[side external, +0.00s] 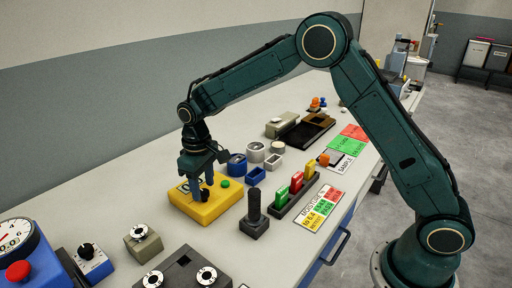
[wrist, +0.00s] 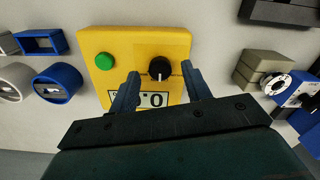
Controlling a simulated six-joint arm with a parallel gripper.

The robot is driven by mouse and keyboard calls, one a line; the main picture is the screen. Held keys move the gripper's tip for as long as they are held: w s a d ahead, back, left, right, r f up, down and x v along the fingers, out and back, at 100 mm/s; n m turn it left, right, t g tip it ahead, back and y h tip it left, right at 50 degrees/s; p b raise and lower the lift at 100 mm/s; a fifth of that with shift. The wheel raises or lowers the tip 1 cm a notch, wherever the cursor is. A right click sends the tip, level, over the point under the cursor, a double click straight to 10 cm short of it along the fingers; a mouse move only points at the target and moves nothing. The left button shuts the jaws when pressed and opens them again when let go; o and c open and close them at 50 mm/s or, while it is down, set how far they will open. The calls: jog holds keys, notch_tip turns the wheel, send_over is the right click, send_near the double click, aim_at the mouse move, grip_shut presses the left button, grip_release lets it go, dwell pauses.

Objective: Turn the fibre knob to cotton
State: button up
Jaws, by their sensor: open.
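A yellow box (wrist: 120,45) carries a round black knob (wrist: 160,67) with a pale pointer mark that points toward the bottom of the wrist view. Printed labels by the knob are too small to read. The box also has a green button (wrist: 105,61) and a white display (wrist: 153,100) partly hidden by a finger. My gripper (wrist: 161,73) is open, with one finger on each side of the knob and gaps between. In the side view my gripper (side external: 201,194) reaches down over the yellow box (side external: 218,213) and partly hides the knob.
A dark post on a base (side external: 254,218) stands just right of the box. A blue cup (side external: 237,165) and small trays lie behind. Grey and blue boxes with white dials (side external: 140,240) stand nearer the camera. A moisture card (side external: 319,206) lies near the bench edge.

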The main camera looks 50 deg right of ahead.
aim_at(204, 191)
notch_tip(204, 191, up, 13)
jog(key=shift+f, duration=0.15)
dwell(0.4)
jog(key=s+d+r+t, duration=0.1)
jog(key=s+d+r, duration=0.15)
jog(key=s, duration=0.25)
jog(key=s+d+r+m+t, duration=0.1)
jog(key=s+d+r, duration=0.1)
jog(key=s+r, duration=0.25)
jog(key=s+d+r+t, duration=0.1)
jog(key=s+d+r, duration=0.1)
jog(key=s, duration=0.4)
jog(key=s+d+f+m+t, duration=0.1)
jog(key=s+d+f, duration=0.1)
jog(key=s, duration=0.6)
jog(key=s+d+f+m+t, duration=0.1)
jog(key=s, duration=0.8)
jog(key=shift+d+f+t, duration=0.3)
jog(key=shift+d+f, duration=0.05)
jog(key=shift+f, duration=0.05)
